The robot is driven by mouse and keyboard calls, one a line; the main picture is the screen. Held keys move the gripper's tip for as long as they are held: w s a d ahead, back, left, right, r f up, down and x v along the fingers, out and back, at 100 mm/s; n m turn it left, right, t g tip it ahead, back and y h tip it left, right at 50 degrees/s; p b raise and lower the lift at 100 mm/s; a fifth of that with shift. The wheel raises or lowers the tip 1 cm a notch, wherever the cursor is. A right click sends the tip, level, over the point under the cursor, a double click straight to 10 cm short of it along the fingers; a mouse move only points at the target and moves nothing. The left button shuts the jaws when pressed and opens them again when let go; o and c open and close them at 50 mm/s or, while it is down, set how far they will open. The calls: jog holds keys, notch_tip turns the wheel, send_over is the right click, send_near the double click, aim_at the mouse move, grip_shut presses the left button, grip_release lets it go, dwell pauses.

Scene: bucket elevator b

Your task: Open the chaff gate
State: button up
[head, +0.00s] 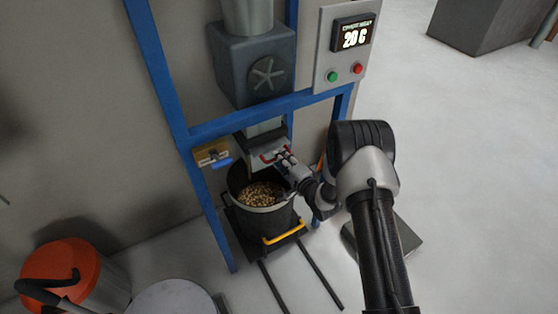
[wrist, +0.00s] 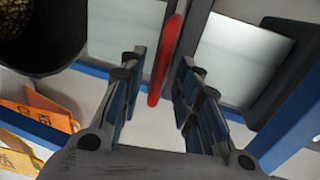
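A pale gate plate with a red handle (head: 267,157) sits at the spout under the grey housing, just above the bucket. I cannot read a label on it. In the wrist view the red handle (wrist: 166,60) runs between the two fingers, in front of pale panels (wrist: 235,62). My gripper (wrist: 161,65) is open around the handle, with a visible gap on each side. In the head view my gripper (head: 284,160) is at the right end of the handle and partly hides it.
A black bucket (head: 272,222) of grain stands below the spout on a tray with a yellow handle (head: 285,232). Blue frame posts (head: 210,215) stand close by. A control panel (head: 345,50) reads 20 G.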

jog(key=shift+x, duration=1.25)
jog(key=shift+c, duration=0.5)
jog(key=shift+d, duration=0.1)
grip_shut()
